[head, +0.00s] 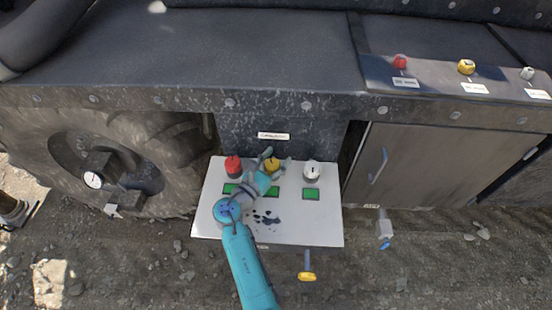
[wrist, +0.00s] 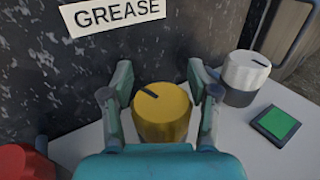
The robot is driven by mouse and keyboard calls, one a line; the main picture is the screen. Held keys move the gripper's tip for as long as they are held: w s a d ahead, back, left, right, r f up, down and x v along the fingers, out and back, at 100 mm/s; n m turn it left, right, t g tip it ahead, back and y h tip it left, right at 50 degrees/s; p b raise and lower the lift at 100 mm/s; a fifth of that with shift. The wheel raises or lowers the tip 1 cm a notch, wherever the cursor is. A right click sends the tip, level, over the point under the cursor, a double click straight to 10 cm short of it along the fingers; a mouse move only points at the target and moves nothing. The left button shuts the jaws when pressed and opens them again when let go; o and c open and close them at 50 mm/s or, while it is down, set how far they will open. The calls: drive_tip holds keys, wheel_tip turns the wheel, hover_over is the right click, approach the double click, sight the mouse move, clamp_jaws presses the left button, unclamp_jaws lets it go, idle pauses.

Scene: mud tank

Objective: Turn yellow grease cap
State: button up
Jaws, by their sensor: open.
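The yellow grease cap (wrist: 162,112) stands on a white panel under a label reading GREASE (wrist: 113,14). It is a ribbed-looking round cap with a dark slot mark on its top. In the head view the cap (head: 272,164) is partly hidden by my gripper. My gripper (wrist: 160,95) is open, with one finger on each side of the cap in the wrist view. Small gaps show between the fingers and the cap. In the head view my gripper (head: 275,160) is over the middle of the panel's back part.
A red cap (head: 234,167) is left of the yellow one and a white cap (head: 312,172) right of it. Green squares (head: 311,194) lie in front on the white panel (head: 325,230). A dark wall stands close behind. A yellow-handled valve (head: 307,276) hangs below the front edge.

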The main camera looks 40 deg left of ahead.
wheel_tip(320, 180, up, 10)
idle(0.5)
